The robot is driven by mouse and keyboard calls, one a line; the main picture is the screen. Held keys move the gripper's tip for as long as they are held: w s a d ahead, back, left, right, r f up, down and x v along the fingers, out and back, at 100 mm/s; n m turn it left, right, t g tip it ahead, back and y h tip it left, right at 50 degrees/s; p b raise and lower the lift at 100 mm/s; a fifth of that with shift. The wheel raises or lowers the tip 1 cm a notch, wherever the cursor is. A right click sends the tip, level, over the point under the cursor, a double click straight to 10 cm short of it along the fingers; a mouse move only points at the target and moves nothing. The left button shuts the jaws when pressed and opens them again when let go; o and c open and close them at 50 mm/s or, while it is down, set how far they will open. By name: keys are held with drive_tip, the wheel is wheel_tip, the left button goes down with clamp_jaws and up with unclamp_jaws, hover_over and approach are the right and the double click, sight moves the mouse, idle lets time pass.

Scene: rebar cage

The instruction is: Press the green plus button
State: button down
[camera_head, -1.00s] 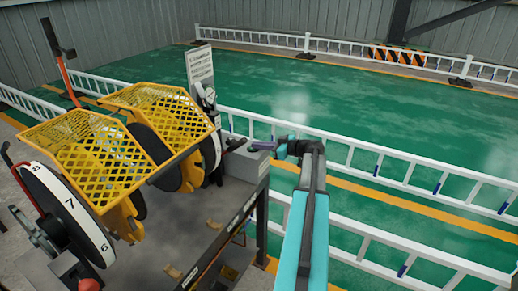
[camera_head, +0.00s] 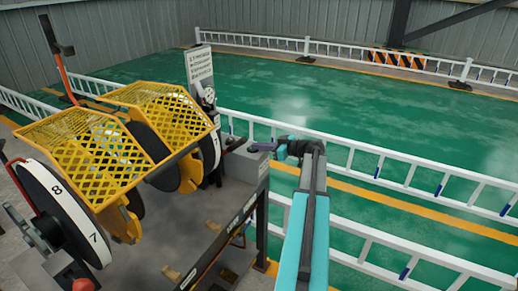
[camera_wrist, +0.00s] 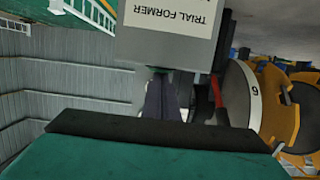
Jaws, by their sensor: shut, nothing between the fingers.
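The green plus button cannot be made out in either view. A grey control box (camera_head: 246,163) stands at the far right corner of the machine's table, with small dark parts on top. In the wrist view a grey box (camera_wrist: 165,45) shows upside down with a white "TRIAL FORMER" label. My gripper (camera_head: 256,146) is at the top of the control box, pointing left. In the wrist view my gripper (camera_wrist: 168,92) has its dark fingers together, empty, close to the box. I cannot tell whether the fingertips touch anything.
Yellow mesh guards (camera_head: 90,145) and a numbered white-rimmed wheel (camera_head: 68,215) stand left of the gripper. A sign board (camera_head: 200,63) rises behind the box. White railings (camera_head: 350,150) run along the right. The green floor beyond is clear.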

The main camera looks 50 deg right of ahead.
drive_tip(key=shift+r, duration=0.4)
drive_tip(key=r, duration=0.1)
drive_tip(key=r+b, duration=0.1)
drive_tip(key=shift+s+r, duration=0.25)
drive_tip(key=shift+r, duration=0.1)
drive_tip(key=b+v, duration=0.2)
drive_tip(key=v, duration=0.7)
drive_tip(key=shift+s+d+r, duration=0.15)
drive_tip(key=shift+s, duration=0.1)
idle(0.4)
